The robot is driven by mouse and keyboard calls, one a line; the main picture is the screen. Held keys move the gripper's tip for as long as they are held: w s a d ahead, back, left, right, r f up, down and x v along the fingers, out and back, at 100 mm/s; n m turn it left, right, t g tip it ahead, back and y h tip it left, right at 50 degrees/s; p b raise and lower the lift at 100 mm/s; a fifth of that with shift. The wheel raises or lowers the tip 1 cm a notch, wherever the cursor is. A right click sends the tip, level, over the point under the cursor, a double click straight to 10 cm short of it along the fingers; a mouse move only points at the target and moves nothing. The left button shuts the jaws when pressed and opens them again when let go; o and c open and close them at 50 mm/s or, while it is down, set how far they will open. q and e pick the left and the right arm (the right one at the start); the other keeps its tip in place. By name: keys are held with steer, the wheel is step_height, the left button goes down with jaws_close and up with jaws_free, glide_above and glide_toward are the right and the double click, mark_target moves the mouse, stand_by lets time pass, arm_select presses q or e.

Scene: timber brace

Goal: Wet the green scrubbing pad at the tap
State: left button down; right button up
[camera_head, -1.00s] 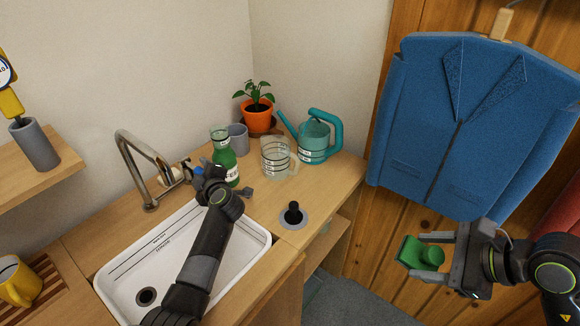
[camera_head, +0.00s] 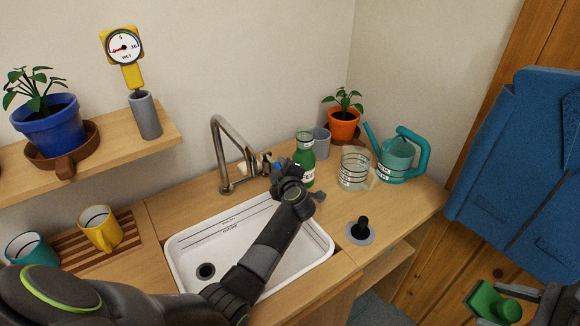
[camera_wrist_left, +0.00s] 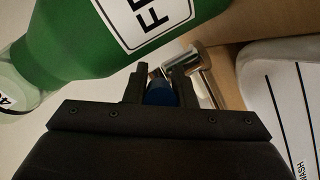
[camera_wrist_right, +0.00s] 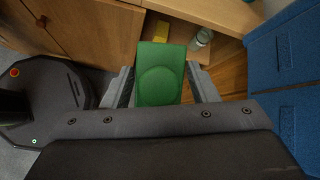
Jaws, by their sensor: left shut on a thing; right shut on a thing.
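The steel tap (camera_head: 218,150) stands behind the white sink (camera_head: 325,245); I see no water running from it. My left gripper (camera_head: 279,170) is at the tap, beside the green bottle. In the left wrist view its jaws (camera_wrist_left: 160,85) are shut on a blue knob (camera_wrist_left: 160,94), apparently the tap's handle. The green scrubbing pad (camera_head: 486,298) is at the lower right of the head view, away from the sink. My right gripper (camera_head: 522,298) is shut on it. In the right wrist view the pad (camera_wrist_right: 160,75) sits between both fingers.
The green bottle (camera_head: 303,165), a grey cup (camera_head: 321,142), a glass jug (camera_head: 354,170) and a teal watering can (camera_head: 396,158) stand right of the tap. A black plunger-like knob (camera_head: 361,228) sits on the counter. Mugs (camera_head: 100,228) stand left. A blue jacket (camera_head: 520,180) hangs right.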

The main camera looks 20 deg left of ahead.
arm_select(q)
steer(key=r+g+p, duration=0.1)
steer(key=p, duration=0.5)
steer(key=shift+r+h, duration=0.15)
steer(key=shift+h, duration=0.15)
arm_select(e)
step_height(320, 180, up, 7)
arm_select(q)
steer(key=shift+p, duration=0.55)
arm_select(e)
steer(key=shift+r, duration=0.4)
arm_select(q)
steer(key=shift+f, duration=0.2)
steer(key=c, duration=1.2)
jaws_free()
arm_select(e)
steer(key=shift+r+p, duration=0.45)
steer(key=shift+p, duration=0.05)
arm_select(q)
steer(key=v, duration=1.2)
steer(key=shift+a+r, duration=0.1)
